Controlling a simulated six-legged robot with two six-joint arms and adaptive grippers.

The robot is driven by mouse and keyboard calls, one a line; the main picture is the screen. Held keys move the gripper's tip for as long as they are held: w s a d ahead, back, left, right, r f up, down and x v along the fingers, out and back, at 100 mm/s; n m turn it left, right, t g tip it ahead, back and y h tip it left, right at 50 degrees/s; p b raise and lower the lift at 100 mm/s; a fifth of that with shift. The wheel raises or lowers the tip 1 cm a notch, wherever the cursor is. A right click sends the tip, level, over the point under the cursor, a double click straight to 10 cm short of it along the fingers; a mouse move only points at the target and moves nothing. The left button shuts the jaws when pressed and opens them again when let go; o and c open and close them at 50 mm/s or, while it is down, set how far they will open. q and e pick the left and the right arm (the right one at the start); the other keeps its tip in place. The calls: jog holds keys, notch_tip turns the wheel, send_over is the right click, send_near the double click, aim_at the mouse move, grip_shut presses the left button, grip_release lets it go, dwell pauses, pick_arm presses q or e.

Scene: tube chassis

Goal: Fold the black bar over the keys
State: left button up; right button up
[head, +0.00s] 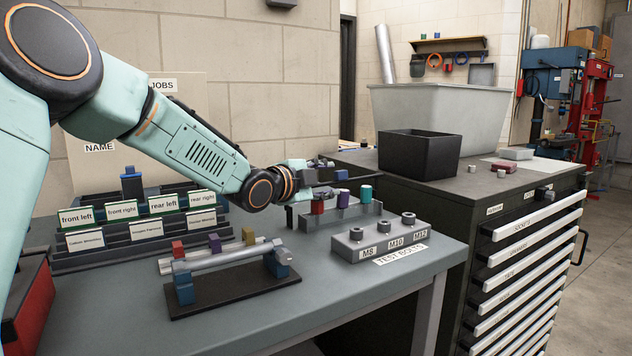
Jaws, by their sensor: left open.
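My left gripper (322,172) reaches in from the left and is open, with nothing seen between its fingers. It is just above and behind the left end of a grey rack (340,217) that stands on the bench. The keys in the rack have coloured heads: a red one (317,207), a purple one (343,199) and a teal one (365,194), all upright. A dark piece shows beside the red key, partly behind the wrist; I cannot tell whether it is the black bar or how it lies. My right gripper is out of view.
A grey block with bolts (378,243) stands in front of the rack. A grey rod fixture on a black base (235,292) is nearer. A labelled card rack (130,234) is at left. A black bin (418,155) sits on the drawer cabinet.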

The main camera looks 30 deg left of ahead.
pick_arm(q)
jog(key=shift+v, duration=2.3)
jog(key=shift+c, duration=0.2)
jog(key=w+r+m+p, duration=0.1)
jog(key=m+p, duration=0.2)
jog(key=w+a+r+m+h+p, duration=0.1)
jog(key=w+r+m+p, duration=0.1)
jog(key=m+p, duration=0.1)
jog(key=w+r+m+h+p, duration=0.1)
jog(key=w+r+m+p, duration=0.1)
jog(key=m+p, duration=0.2)
jog(key=shift+a+r+m, duration=0.2)
jog(key=shift+a+m, duration=0.2)
jog(key=shift+m, duration=0.2)
jog(key=shift+w+d+f+m+g+h+p, duration=0.5)
jog(key=shift+w+f+m+g+p, duration=0.4)
jog(key=shift+m+p, duration=1.05)
jog(key=shift+w+d+f+m+g+h+p, duration=0.6)
jog(key=shift+w+f+m+p, duration=0.45)
jog(key=shift+m, duration=1.6)
jog(key=shift+w+d+f+m+g+h+p, duration=0.4)
jog(key=shift+w+f+m+g+p, duration=0.6)
jog(key=shift+m+p, duration=0.95)
jog(key=shift+w+d+r+m+b, duration=0.1)
jog(key=shift+w+r+m+b, duration=0.05)
jog(key=shift+r+m+b, duration=0.15)
